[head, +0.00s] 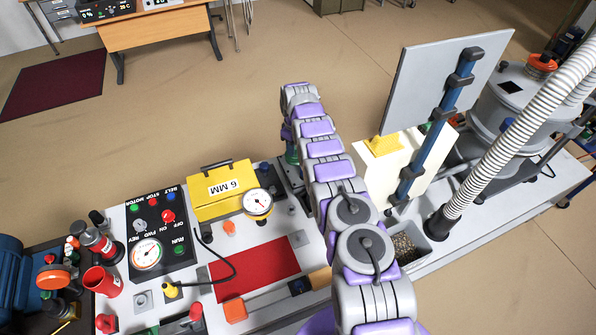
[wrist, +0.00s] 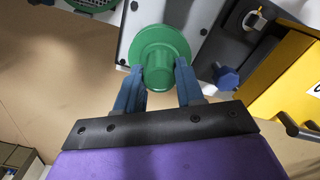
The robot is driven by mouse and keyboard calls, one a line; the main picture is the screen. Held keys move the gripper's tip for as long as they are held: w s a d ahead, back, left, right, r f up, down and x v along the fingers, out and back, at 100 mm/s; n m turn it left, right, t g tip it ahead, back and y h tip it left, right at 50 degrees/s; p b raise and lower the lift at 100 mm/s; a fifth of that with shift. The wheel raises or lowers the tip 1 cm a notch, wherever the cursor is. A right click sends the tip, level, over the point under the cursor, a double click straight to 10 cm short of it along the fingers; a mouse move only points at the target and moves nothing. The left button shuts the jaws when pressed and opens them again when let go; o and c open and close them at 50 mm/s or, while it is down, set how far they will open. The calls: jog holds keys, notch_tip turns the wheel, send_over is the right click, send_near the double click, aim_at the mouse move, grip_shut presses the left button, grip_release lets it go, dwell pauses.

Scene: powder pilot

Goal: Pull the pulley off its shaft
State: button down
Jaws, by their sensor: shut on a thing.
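The green pulley (wrist: 159,62) shows in the wrist view, with a wide round flange and a narrower hub facing me. It sits in front of a light grey plate (wrist: 196,22). My gripper (wrist: 160,82) has its two blue fingers on either side of the hub, shut on the pulley. The shaft is hidden behind the pulley, so I cannot tell how far along it the pulley sits. In the head view, only a bit of green (head: 291,153) shows beside my arm, which hides most of the gripper.
A blue knob (wrist: 225,76) is close to the right finger. A grey panel on a blue post (head: 440,125) stands right of my arm.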

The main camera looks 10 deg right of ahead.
jog(key=shift+r, duration=1)
jog(key=shift+r+p, duration=0.45)
jog(key=shift+r, duration=2.2)
